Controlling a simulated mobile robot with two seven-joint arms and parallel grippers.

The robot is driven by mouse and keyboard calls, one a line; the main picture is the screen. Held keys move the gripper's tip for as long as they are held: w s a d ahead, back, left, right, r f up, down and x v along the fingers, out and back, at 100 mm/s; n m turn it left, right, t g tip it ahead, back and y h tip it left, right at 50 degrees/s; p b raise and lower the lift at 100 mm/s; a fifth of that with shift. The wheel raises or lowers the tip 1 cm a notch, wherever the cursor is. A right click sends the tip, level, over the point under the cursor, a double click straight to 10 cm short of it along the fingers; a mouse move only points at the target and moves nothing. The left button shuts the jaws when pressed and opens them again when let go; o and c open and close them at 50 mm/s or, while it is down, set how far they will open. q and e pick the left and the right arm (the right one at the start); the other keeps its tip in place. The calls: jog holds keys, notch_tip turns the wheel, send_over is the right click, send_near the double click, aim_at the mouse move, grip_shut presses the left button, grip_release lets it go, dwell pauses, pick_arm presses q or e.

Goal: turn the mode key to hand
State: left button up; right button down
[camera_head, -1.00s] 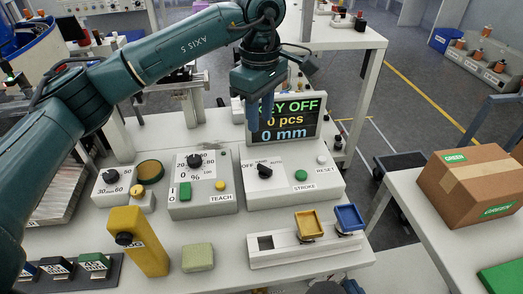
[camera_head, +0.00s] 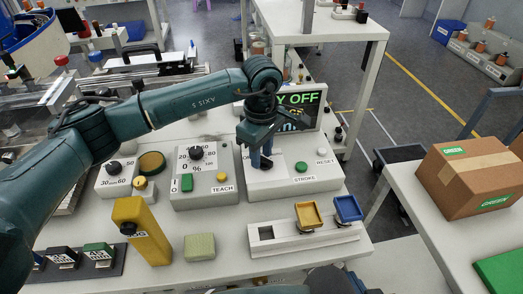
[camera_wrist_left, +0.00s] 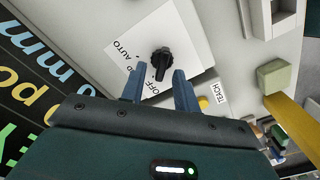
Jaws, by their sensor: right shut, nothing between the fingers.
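The mode key (camera_wrist_left: 160,62) is a black knob on a white plate marked OFF and AUTO; the middle label is partly covered. Its bar points toward OFF. In the head view my gripper mostly hides the key (camera_head: 262,163). My left gripper (camera_head: 260,160) points down over the plate. In the left wrist view its two blue fingers (camera_wrist_left: 160,78) stand apart, one on each side of the key's bar; contact cannot be told. The screen (camera_head: 300,108) reads "...Y OFF", partly covered by my arm. A bit of my right gripper (camera_head: 353,283) shows at the bottom edge.
Left of the key box stands a TEACH box (camera_head: 205,180) with a dial. The green STROKE button (camera_head: 301,167) and white RESET button (camera_head: 322,152) are to its right. A yellow block (camera_head: 140,230), a green block (camera_head: 199,247) and a white rail (camera_head: 290,245) stand in front.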

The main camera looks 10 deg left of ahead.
pick_arm(q)
grip_shut()
dwell(0.4)
